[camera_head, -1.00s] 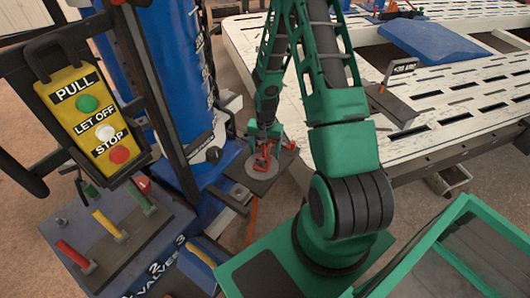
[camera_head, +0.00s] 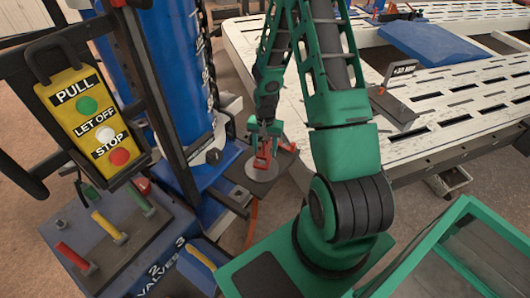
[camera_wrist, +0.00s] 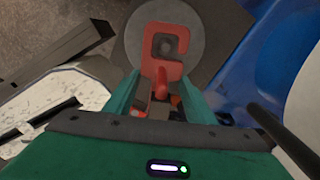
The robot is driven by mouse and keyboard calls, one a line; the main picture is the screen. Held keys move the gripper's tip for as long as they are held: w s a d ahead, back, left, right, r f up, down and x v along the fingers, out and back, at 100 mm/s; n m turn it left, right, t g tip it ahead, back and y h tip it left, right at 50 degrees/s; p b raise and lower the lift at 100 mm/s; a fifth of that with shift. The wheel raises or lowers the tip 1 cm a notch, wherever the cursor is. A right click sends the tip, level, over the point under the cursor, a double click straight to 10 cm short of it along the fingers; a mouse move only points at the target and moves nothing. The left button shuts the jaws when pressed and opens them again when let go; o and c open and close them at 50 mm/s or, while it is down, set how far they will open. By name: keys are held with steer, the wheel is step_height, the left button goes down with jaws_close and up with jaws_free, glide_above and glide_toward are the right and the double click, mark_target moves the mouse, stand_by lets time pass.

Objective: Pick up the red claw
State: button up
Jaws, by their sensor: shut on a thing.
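The red claw (camera_head: 262,160) is a flat red hook-shaped piece. In the wrist view the claw (camera_wrist: 164,66) extends forward from between my two green fingers, its hooked end over a round grey disc (camera_wrist: 133,36). My gripper (camera_head: 263,133) is shut on the claw's near part, and my gripper shows close up in the wrist view (camera_wrist: 160,88). In the head view the claw hangs below my fingers and appears slightly above the disc. The exact gap is hard to tell. The gripped part is partly hidden between the fingers.
The disc lies on a dark plate (camera_head: 284,161) beside the blue cylinder (camera_head: 170,70). A white slotted frame bench (camera_head: 450,115) stands to the right. A yellow button box (camera_head: 92,120) and a valve box (camera_head: 120,245) with coloured levers are at left.

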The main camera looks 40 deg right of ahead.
steer(key=shift+r, duration=0.9)
steer(key=s+a+r, duration=0.2)
steer(key=a+r, duration=0.4)
steer(key=a, duration=0.5)
steer(key=shift+s+a+r, duration=0.2)
steer(key=shift+s+r, duration=0.15)
steer(key=shift+s, duration=0.05)
